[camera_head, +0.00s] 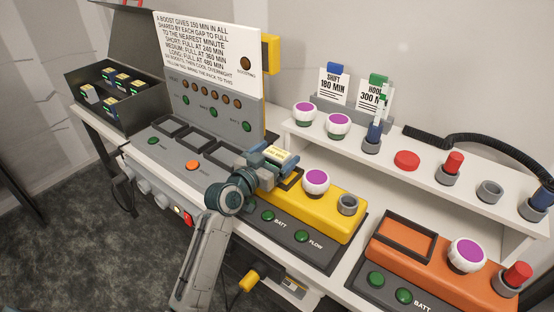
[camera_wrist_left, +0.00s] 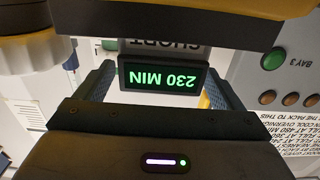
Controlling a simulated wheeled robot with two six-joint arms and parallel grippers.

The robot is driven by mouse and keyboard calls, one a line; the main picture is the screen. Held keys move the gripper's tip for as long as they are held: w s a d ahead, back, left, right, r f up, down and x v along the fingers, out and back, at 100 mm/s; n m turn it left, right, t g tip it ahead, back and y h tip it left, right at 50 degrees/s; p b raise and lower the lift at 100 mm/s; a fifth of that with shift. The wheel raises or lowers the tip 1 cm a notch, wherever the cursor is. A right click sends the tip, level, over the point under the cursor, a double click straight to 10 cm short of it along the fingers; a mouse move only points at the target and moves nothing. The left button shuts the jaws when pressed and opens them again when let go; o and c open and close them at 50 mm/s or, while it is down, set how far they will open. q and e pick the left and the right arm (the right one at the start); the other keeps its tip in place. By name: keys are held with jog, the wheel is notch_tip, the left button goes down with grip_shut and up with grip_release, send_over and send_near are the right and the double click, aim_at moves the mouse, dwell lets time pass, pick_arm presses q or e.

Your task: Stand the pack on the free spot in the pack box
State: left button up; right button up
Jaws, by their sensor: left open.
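The pack (camera_head: 281,154) has a pale yellow top label and is at the back left end of the yellow unit (camera_head: 325,205), by its dark square frame (camera_head: 291,179). I cannot tell if it rests in the frame. In the left wrist view the pack's display (camera_wrist_left: 162,78) reads 230 MIN upside down, under the word SHORT. My left gripper (camera_head: 272,157) is open, with its blue-grey fingers on both sides of the pack. The dark pack box (camera_head: 140,112) stands at the far left with several packs and some bare floor inside. My right gripper is not in view.
A grey charger (camera_head: 180,160) with empty bays and a tall sign panel (camera_head: 210,50) stands between the pack and the box. A white shelf (camera_head: 440,180) with knobs and cards is at the right. An orange unit (camera_head: 430,255) with an empty frame is at the front right.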

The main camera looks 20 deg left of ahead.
pick_arm(q)
jog(key=shift+w+d, duration=0.2)
jog(key=shift+w, duration=0.25)
jog(key=shift+s+a, duration=0.1)
jog(key=shift+c, duration=0.4)
jog(key=c, duration=1.4)
jog(key=shift+c, duration=0.2)
